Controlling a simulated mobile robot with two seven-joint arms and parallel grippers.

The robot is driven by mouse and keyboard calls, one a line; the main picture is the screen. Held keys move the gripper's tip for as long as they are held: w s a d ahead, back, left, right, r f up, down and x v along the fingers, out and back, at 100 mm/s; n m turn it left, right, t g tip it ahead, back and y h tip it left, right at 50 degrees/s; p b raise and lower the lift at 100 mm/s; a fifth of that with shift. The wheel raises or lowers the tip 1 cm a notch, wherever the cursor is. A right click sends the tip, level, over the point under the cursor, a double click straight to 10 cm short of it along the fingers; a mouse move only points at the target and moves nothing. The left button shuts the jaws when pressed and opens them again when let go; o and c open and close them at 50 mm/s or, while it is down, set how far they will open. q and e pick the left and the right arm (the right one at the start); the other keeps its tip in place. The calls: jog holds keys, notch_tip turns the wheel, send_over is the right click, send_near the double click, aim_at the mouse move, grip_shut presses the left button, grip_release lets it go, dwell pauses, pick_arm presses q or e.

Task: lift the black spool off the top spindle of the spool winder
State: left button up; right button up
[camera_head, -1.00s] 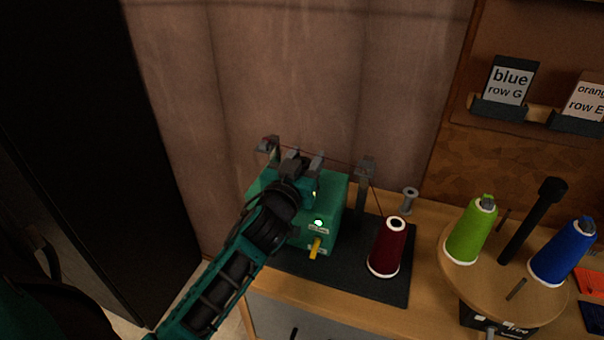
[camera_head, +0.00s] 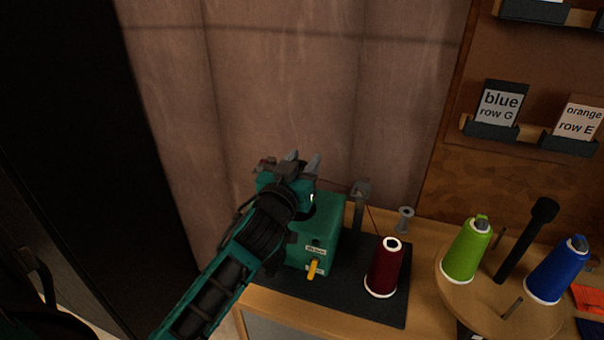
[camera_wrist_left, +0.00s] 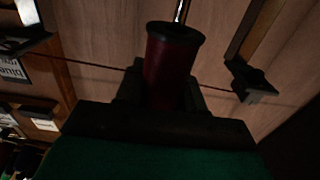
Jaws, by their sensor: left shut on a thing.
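My left gripper (camera_head: 302,166) is above and behind the green spool winder (camera_head: 318,232), with its arm crossing in front of the winder's left side. In the left wrist view its fingers (camera_wrist_left: 160,88) are closed around a spool (camera_wrist_left: 168,66) with a black flange and dark red thread wound on it. A shiny rod, apparently the spindle (camera_wrist_left: 181,10), shows at the spool's flange. I cannot tell how far the spool sits along it. The gripper hides the spool in the head view. My right gripper is not in view.
A dark red thread cone (camera_head: 385,268) stands on the black mat (camera_head: 352,300) right of the winder. A grey post (camera_head: 358,212) guides the red thread. Green (camera_head: 466,250) and blue (camera_head: 556,272) cones stand on a round wooden stand farther right.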

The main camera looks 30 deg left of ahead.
pick_arm(q)
notch_tip(320, 180, up, 16)
jog(key=shift+f+p, duration=0.2)
jog(key=shift+p, duration=0.2)
jog(key=shift+r, duration=2)
